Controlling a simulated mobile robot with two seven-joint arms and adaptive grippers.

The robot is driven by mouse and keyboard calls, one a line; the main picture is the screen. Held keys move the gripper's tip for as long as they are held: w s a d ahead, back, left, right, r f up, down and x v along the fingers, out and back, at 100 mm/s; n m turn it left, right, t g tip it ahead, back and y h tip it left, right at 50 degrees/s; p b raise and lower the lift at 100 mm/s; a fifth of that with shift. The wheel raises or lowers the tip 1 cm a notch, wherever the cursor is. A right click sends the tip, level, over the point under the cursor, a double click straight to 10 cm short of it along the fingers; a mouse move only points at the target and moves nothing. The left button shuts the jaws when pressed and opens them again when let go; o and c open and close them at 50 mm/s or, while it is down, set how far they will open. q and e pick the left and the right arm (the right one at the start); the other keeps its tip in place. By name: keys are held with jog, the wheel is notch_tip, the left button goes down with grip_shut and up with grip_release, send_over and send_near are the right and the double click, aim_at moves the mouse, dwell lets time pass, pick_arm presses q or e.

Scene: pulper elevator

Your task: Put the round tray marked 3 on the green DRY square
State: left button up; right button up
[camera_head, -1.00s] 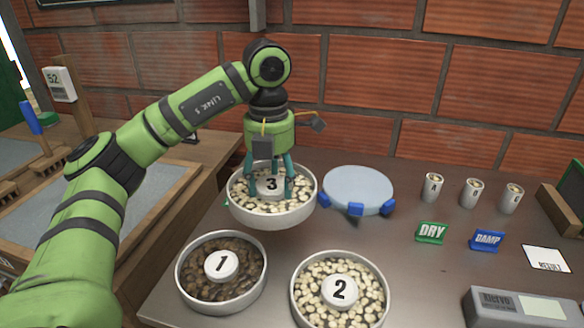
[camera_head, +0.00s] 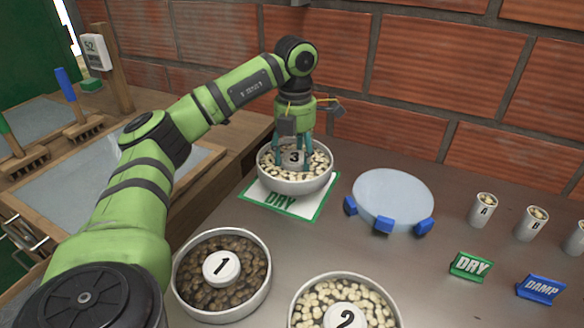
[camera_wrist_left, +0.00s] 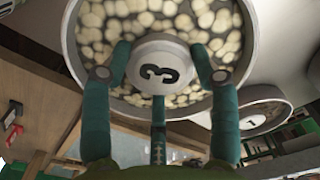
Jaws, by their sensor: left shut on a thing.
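The round tray marked 3 (camera_head: 295,184) is full of pale beans and has a white numbered knob in its middle. My left gripper (camera_head: 296,160) points down from above, with its fingers shut around that knob. The wrist view also shows the knob (camera_wrist_left: 160,68) between the fingers. The green-edged DRY square (camera_head: 283,205) lies on the counter under the tray, and its front part with the word shows. The tray looks level over the square's back part; I cannot tell whether it touches. My right gripper is not in view.
Tray 1 (camera_head: 241,290) with dark beans and tray 2 (camera_head: 312,303) with pale beans stand in front. A pale blue disc with blue blocks (camera_head: 393,192) is to the right. Small cups (camera_head: 483,210) and DRY (camera_head: 471,265) and DAMP (camera_head: 541,289) signs stand farther right.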

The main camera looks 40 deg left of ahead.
aim_at(291, 168)
pick_arm(q)
jog(key=shift+w+a+f, duration=0.15)
jog(key=shift+a+f, duration=0.25)
jog(key=shift+a, duration=0.2)
notch_tip(291, 168, down, 4)
jog(key=shift+r, duration=0.1)
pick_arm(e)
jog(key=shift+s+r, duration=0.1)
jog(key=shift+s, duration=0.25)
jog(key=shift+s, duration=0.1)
pick_arm(q)
jog(key=o, duration=1.5)
jog(key=shift+c, duration=0.2)
notch_tip(291, 168, up, 11)
jog(key=shift+d+f+p, duration=0.1)
jog(key=shift+p, duration=0.6)
jog(key=shift+r, duration=0.6)
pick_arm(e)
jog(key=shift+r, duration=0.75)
